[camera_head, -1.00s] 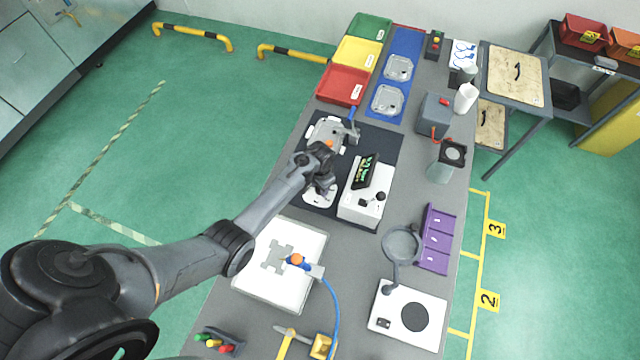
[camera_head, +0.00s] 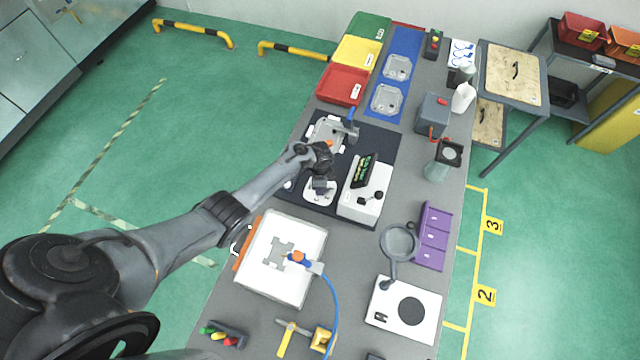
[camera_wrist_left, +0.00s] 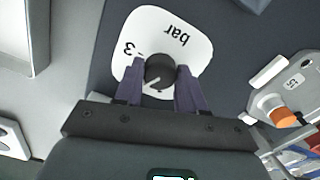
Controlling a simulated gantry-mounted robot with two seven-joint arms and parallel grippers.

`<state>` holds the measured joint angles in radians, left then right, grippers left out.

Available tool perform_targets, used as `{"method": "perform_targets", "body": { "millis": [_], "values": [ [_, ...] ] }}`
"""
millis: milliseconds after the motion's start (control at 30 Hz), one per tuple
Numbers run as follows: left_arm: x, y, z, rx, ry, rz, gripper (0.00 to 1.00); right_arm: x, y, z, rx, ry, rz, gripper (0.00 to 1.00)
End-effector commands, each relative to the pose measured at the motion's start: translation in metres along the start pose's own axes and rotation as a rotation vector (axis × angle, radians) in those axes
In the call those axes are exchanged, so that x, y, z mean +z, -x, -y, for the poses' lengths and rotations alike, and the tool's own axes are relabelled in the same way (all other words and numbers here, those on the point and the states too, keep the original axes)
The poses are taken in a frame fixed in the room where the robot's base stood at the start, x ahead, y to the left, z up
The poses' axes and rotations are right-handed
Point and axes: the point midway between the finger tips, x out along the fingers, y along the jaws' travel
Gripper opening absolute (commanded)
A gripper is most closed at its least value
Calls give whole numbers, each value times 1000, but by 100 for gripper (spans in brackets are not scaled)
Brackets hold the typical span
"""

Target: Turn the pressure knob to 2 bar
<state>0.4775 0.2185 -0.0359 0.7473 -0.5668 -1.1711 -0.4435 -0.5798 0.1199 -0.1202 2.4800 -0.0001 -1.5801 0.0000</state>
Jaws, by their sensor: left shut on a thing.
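The pressure dial is a white rounded plate (camera_wrist_left: 143,30) marked "bar" and "3" in the left wrist view. Its lower part is hidden behind my fingers. The dark round knob (camera_wrist_left: 159,70) sits in its middle, with a light pointer line running toward the lower left of that view. My left gripper (camera_wrist_left: 161,84) is shut on the knob, one purple finger on each side. In the head view the plate (camera_head: 320,199) lies on the dark mat below my left gripper (camera_head: 321,184), and the knob is hidden there. My right gripper is not in view.
A white box with a dark display (camera_head: 362,205) stands close to the right of the dial. A grey casting (camera_head: 326,130) lies just beyond it on the mat. A white board (camera_head: 300,240) with a blue-hosed tool lies nearer.

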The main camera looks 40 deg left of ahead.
Motion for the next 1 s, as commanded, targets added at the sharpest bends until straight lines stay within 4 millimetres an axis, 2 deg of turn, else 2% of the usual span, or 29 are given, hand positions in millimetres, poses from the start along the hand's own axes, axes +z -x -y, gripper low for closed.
{"method": "perform_targets", "body": {
  "millis": [600,633,700,800,1000],
  "values": [
    [0,0,0,0,-43,0,9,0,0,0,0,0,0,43],
    [0,0,0,0,-43,0,43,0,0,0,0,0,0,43],
    [0,0,0,0,-43,0,53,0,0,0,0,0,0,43],
    [0,0,0,0,-43,0,65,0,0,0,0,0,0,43],
    [0,0,0,0,-43,0,65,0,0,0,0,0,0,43]
  ]
}}
